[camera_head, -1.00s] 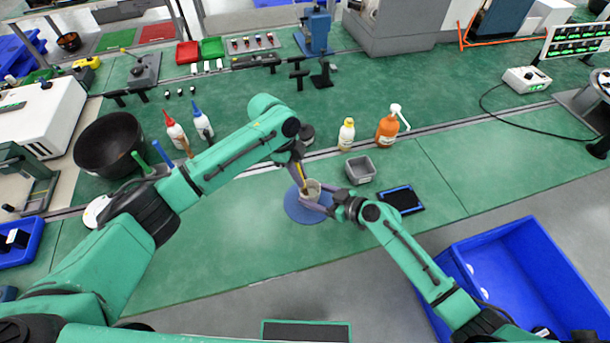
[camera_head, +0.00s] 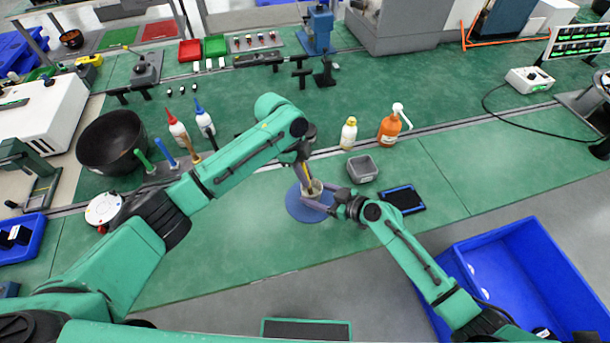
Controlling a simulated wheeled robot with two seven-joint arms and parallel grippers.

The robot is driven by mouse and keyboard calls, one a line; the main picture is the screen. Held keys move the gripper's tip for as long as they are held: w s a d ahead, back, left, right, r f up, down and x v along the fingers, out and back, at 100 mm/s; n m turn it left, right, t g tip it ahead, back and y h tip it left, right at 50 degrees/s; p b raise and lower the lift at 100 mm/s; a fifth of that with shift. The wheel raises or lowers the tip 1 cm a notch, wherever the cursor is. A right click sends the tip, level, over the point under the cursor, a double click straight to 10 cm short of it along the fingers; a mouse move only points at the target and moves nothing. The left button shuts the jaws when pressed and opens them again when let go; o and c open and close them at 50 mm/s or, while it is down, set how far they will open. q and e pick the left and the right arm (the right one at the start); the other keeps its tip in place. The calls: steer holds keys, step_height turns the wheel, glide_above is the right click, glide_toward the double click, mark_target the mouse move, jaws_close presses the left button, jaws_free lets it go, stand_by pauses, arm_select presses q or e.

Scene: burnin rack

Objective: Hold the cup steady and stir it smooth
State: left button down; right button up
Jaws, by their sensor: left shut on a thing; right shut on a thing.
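A small beige cup (camera_head: 312,188) stands on a round blue mat (camera_head: 299,207) near the middle of the green bench. My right gripper (camera_head: 322,197) is shut on the cup from its right side. My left gripper (camera_head: 304,172) is above the cup, pointing down, shut on a thin stirring stick. The stick's lower end goes down at the cup's mouth. The cup's contents are too small to make out.
A grey square container (camera_head: 362,169) and a black tablet with blue edges (camera_head: 403,199) are right of the mat. A white bottle (camera_head: 348,133) and an orange pump bottle (camera_head: 390,127) stand behind. A black bowl (camera_head: 111,141) is at left. A blue bin (camera_head: 520,270) is at front right.

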mark_target(302, 164)
arm_select(q)
steer(key=shift+a, duration=0.1)
steer(key=shift+d+v, duration=0.2)
steer(key=shift+v, duration=1.6)
steer(key=shift+d+v, duration=0.15)
steer(key=shift+v, duration=1.7)
steer(key=shift+s+r, duration=0.15)
steer(key=shift+r, duration=2.45)
